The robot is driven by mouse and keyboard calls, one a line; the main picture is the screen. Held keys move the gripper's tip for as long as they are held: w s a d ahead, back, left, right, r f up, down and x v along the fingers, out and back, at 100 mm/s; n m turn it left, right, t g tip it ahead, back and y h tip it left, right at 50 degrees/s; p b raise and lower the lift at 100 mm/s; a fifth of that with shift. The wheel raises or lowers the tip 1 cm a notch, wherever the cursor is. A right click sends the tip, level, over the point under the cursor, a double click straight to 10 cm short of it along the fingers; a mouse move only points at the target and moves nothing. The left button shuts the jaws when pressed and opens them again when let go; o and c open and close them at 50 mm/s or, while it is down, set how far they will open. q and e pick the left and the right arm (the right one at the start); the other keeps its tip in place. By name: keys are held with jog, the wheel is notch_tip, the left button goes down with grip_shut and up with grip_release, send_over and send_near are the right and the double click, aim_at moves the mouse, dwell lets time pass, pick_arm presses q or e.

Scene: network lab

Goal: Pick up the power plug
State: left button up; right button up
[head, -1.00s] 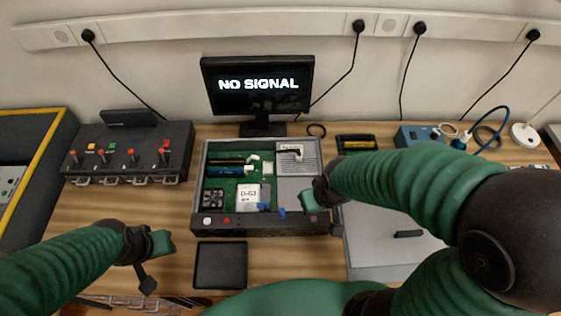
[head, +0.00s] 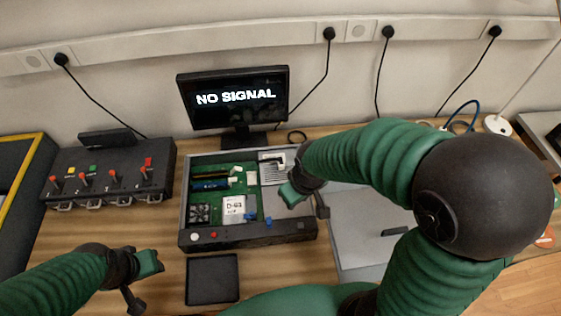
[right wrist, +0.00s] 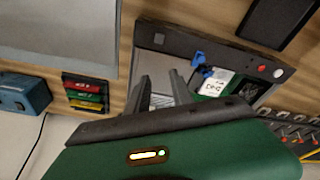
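Several black plugs sit in the white socket strip on the wall, among them one above the monitor (head: 329,34), one to its right (head: 388,32) and one at far right (head: 494,31). I cannot tell which is the power plug. A black-and-white part (head: 272,157) lies on the grey block in the open computer case (head: 187,215). My right gripper (head: 292,193) is over the case's right side. In the right wrist view its two fingers (right wrist: 160,82) are apart with nothing held. My left gripper (head: 150,263) is left of the black tray; its opening is unclear.
The monitor (head: 233,97) reads "NO SIGNAL" behind the case. A switch box (head: 110,178) stands at left, a black tray (head: 212,279) in front. A grey panel (head: 365,235) lies right of the case. Blue connectors (head: 250,215) sit inside the case.

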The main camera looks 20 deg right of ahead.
jog(key=o, duration=0.7)
jog(key=w+r+n+p, duration=0.1)
jog(key=w+n, duration=0.1)
jog(key=w, duration=0.2)
jog(key=w+d+r+n+g+p, duration=0.1)
jog(key=w+r+n, duration=0.1)
jog(key=w+n, duration=0.1)
jog(key=w+d+r+n+p, duration=0.1)
jog(key=w+r+n, duration=0.1)
jog(key=w, duration=0.3)
jog(key=shift+w+r+n+y+p, duration=0.1)
jog(key=shift+w+n+y+p, duration=0.25)
jog(key=shift+n, duration=0.25)
jog(key=n+g+y+p, duration=0.1)
jog(key=n+p, duration=0.2)
jog(key=n, duration=0.3)
send_over(281, 160)
jog(key=f, duration=0.8)
jog(key=shift+w+d+f, duration=0.1)
jog(key=shift+d+f, duration=0.25)
jog(key=shift+f, duration=0.05)
jog(key=f, duration=0.1)
jog(key=f+p, duration=0.1)
jog(key=f, duration=0.3)
jog(key=shift+a, duration=0.25)
jog(key=shift+f, duration=0.2)
jog(key=shift+c, duration=0.2)
